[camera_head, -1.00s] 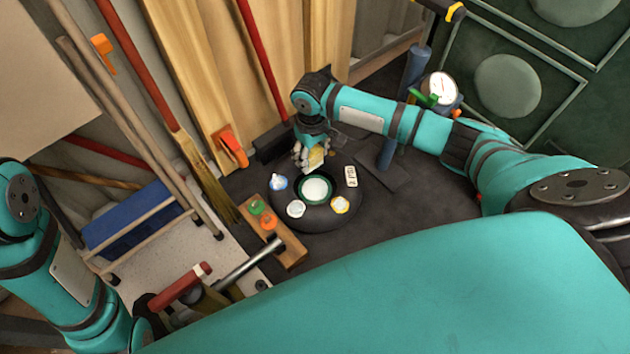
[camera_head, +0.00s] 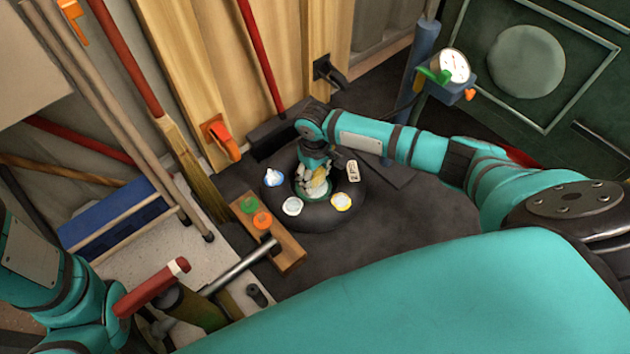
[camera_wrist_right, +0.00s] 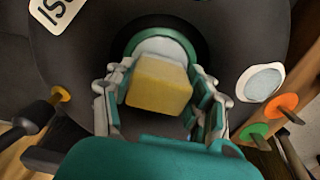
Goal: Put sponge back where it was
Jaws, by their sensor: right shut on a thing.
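The yellow sponge (camera_wrist_right: 160,88) is held between the fingers of my right gripper (camera_wrist_right: 162,80) in the right wrist view. In the head view my right gripper (camera_head: 315,188) points down over the middle of a black tire (camera_head: 322,222), and the sponge is largely hidden by the fingers. A round green-rimmed dish with a pale centre (camera_wrist_right: 165,45) lies in the tire's middle, just beyond the sponge in the wrist view. I cannot tell whether the sponge touches it. My left arm shows at the left of the head view, but its gripper is out of sight.
A wooden block (camera_head: 288,256) with green and orange knobs stands close by. A gauge (camera_head: 454,66) is behind at right.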

